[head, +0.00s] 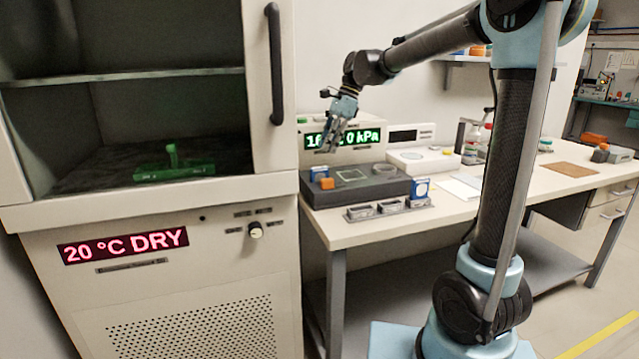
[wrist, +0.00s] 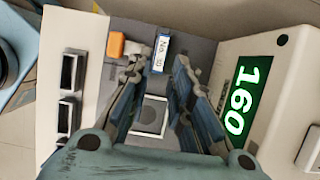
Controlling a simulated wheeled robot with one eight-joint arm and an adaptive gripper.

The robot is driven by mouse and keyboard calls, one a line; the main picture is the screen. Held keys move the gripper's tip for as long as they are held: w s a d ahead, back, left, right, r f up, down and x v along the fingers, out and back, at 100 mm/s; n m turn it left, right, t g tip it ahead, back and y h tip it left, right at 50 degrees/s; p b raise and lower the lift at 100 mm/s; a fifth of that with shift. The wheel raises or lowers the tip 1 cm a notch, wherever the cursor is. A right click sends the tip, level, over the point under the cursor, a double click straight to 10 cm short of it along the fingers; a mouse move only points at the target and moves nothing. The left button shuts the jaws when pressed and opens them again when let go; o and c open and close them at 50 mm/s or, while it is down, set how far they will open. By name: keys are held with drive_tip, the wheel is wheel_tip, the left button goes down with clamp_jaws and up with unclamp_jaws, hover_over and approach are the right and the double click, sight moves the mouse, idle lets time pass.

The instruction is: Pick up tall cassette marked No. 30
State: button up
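A blue cassette with a white label (wrist: 161,52) stands at the end of the dark grey block, beside an orange piece; its "No." number is small, possibly 30. In the head view this blue cassette (head: 318,173) is at the block's back left. A second blue-and-white cassette (head: 420,188) stands upright at the block's front right, its marking unreadable. My gripper (head: 333,143) hangs above the back of the block. In the wrist view my gripper (wrist: 157,78) is open and empty, fingers apart, with the first cassette just beyond the fingertips in the picture.
The dark grey block (head: 350,195) has a square plate on top and an orange piece (head: 327,184). Small holders (head: 360,213) line the table's front edge. A machine with a green display (head: 372,137) stands behind. An open cabinet (head: 20,170) holding a green item is at left.

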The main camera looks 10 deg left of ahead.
sight(319, 168)
drive_tip(key=shift+x, duration=4.65)
drive_tip(key=shift+w+d+f, duration=0.1)
drive_tip(key=shift+w+d, duration=0.05)
clamp_jaws()
